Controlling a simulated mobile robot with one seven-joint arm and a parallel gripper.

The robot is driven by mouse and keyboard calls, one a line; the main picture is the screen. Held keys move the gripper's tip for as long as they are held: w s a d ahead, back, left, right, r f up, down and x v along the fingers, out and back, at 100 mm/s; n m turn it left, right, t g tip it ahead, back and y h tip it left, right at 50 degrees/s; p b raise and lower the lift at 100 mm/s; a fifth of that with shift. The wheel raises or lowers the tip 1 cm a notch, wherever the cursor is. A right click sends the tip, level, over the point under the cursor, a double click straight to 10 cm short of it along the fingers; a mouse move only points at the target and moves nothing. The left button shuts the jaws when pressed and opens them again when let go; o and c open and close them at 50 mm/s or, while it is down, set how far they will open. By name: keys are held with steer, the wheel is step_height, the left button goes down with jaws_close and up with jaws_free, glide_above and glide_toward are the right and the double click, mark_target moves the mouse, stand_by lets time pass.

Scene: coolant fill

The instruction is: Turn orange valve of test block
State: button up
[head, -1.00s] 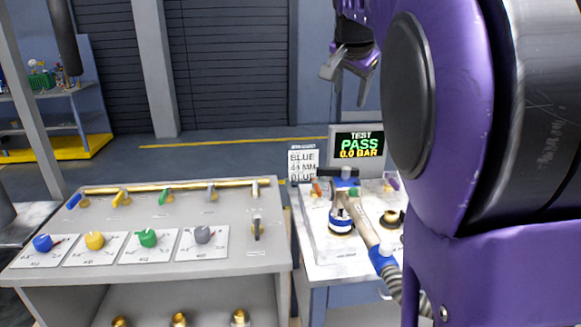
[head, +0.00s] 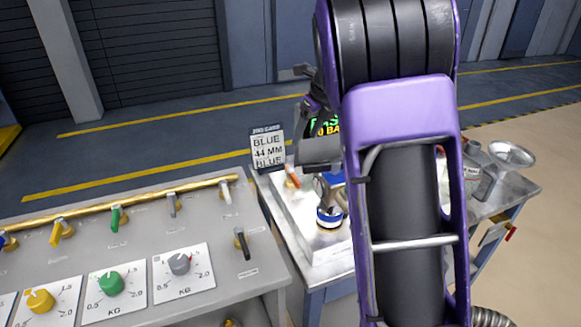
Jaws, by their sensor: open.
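The orange valve (head: 292,177) is a small upright lever on the left side of the pale test block (head: 285,203), right of the grey bench. My gripper (head: 305,86) shows in the head view above and beyond the orange valve, left of my purple arm. It is open and apart from the valve, with no object visible in it. My arm covers much of the test block. A blue and white coupling (head: 330,216) stands on the block beside the valve. A dark grey bar (head: 320,152) shows above the coupling; I cannot tell what it belongs to.
The grey bench (head: 212,222) at left carries several coloured levers and dials. A sign (head: 267,149) reading BLUE 44 MM BLUE stands behind the valve. The green-lettered display (head: 325,126) is mostly hidden. A metal funnel (head: 511,154) stands on the table at right.

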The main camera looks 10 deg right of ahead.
mark_target(291, 171)
steer(key=b+x, duration=0.1)
steer(key=x, duration=1.6)
steer(key=shift+w+a+b, duration=0.1)
steer(key=shift+b, duration=0.25)
jaws_close()
